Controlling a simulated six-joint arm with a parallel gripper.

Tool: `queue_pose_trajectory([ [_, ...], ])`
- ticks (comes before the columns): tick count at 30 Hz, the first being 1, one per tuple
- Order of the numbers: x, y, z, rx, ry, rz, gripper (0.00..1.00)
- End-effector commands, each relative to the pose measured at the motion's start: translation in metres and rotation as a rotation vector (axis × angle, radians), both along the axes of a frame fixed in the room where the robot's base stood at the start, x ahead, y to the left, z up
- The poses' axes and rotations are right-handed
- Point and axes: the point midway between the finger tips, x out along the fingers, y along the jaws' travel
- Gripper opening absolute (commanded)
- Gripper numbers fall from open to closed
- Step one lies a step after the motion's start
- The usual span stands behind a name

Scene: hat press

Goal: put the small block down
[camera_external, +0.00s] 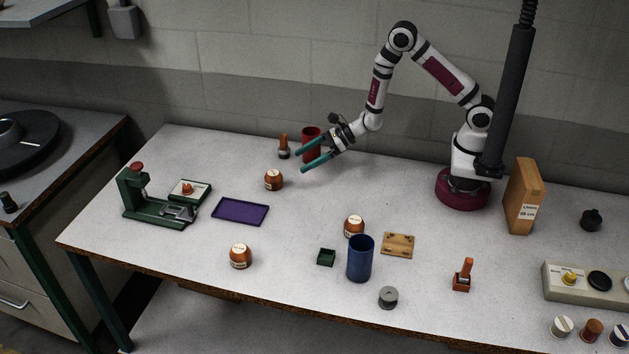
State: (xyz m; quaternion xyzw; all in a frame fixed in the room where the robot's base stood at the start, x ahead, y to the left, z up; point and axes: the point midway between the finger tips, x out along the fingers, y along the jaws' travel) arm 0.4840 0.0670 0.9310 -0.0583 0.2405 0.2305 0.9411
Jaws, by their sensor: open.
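My gripper (300,162) is open, with teal fingers pointing left above the back middle of the table. Nothing shows between the fingers. I cannot tell for sure which thing is the small block. A small dark green square piece (326,257) sits on the table at front centre, well away from my gripper; it may be a block or a shallow box. A tall wooden block (524,197) with a white label stands upright at the right.
A red cylinder (311,143) stands behind my fingers, partly hidden. An orange jar (273,180) is to their lower left. A blue cylinder (360,259) stands beside a flat wooden piece (397,245). A green press (150,200) and a purple tray (240,211) are at left.

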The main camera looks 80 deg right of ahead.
Motion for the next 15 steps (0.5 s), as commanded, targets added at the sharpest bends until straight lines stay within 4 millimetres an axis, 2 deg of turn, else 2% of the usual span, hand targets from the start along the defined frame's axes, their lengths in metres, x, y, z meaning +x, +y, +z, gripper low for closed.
queue_pose_trajectory([
  [3, -0.012, -0.006, 0.008, 0.000, -0.001, 0.003, 0.98],
  [5, -0.015, 0.002, 0.022, -0.002, -0.026, 0.048, 0.98],
  [7, -0.027, 0.029, 0.062, -0.014, -0.099, 0.208, 0.98],
  [8, -0.039, 0.047, 0.086, -0.029, -0.146, 0.319, 0.98],
  [9, -0.065, 0.072, 0.120, -0.063, -0.214, 0.498, 0.98],
  [10, -0.093, 0.089, 0.142, -0.102, -0.261, 0.647, 0.98],
  [11, -0.124, 0.101, 0.159, -0.153, -0.301, 0.798, 0.98],
  [12, -0.168, 0.109, 0.174, -0.237, -0.340, 0.995, 0.98],
  [14, -0.231, 0.104, 0.180, -0.396, -0.367, 1.266, 0.98],
  [15, -0.266, 0.091, 0.177, -0.514, -0.361, 1.423, 0.98],
])
